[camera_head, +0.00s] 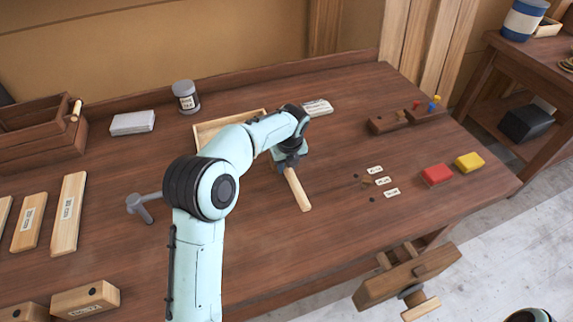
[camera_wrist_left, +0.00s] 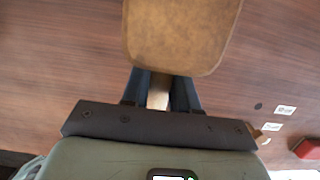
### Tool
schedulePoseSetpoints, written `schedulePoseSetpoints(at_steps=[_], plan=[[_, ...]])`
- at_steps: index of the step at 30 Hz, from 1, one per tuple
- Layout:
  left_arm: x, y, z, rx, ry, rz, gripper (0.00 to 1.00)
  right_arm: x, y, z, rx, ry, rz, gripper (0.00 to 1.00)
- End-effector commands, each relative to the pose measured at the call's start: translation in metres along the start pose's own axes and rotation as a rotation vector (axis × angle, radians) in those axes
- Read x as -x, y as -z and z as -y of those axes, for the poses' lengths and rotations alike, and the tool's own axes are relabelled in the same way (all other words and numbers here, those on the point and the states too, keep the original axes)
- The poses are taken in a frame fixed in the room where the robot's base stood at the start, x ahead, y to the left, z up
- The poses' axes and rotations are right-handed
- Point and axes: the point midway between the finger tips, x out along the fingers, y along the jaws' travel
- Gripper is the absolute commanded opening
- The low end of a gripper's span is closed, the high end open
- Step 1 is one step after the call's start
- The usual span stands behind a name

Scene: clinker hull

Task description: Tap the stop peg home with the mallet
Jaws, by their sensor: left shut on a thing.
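My left gripper (camera_head: 288,163) is over the middle of the workbench, shut on a wooden tool that I take to be the mallet (camera_head: 298,190). In the head view only a pale wooden shaft shows, slanting down and right from the fingers. In the left wrist view a broad tan block (camera_wrist_left: 180,35) fills the top, and a pale piece shows between the fingers (camera_wrist_left: 160,95). The mallet's other end is hidden in the head view. I cannot tell which piece is the stop peg. My right gripper is out of view.
Right of the mallet lie white labels (camera_head: 383,181), a red block (camera_head: 437,175) and a yellow block (camera_head: 469,162). A small rack (camera_head: 388,123) with coloured pegs stands behind. A tray (camera_head: 207,131) and grey metal tool (camera_head: 140,204) lie left. A vise (camera_head: 405,278) juts from the front.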

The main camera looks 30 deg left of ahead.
Motion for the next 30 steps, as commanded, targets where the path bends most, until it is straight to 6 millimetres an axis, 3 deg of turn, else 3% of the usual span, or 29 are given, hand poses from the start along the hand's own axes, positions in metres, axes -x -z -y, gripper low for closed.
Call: schedulePoseSetpoints(at_steps=[1, 10, 15, 24, 25, 27, 30], plan=[[0.013, -0.005, 0.002, 0.001, 0.006, 0.006, 0.0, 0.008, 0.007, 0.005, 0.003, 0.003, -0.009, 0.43], [0.049, -0.013, 0.004, 0.001, 0.008, 0.007, 0.0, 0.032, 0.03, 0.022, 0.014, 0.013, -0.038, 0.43], [0.064, -0.015, 0.002, 0.002, 0.006, 0.006, 0.0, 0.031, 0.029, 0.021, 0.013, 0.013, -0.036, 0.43], [0.07, -0.015, 0.001, 0.0, 0.003, 0.003, 0.0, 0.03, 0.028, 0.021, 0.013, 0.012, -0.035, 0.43], [0.07, -0.015, 0.001, 0.001, 0.003, 0.003, 0.22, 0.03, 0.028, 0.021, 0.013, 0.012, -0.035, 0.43], [0.07, -0.015, 0.001, 0.0, 0.003, 0.003, 0.0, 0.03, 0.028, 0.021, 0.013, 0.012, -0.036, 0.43], [0.07, -0.015, 0.001, 0.0, 0.003, 0.003, 0.0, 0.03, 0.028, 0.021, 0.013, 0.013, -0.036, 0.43]])
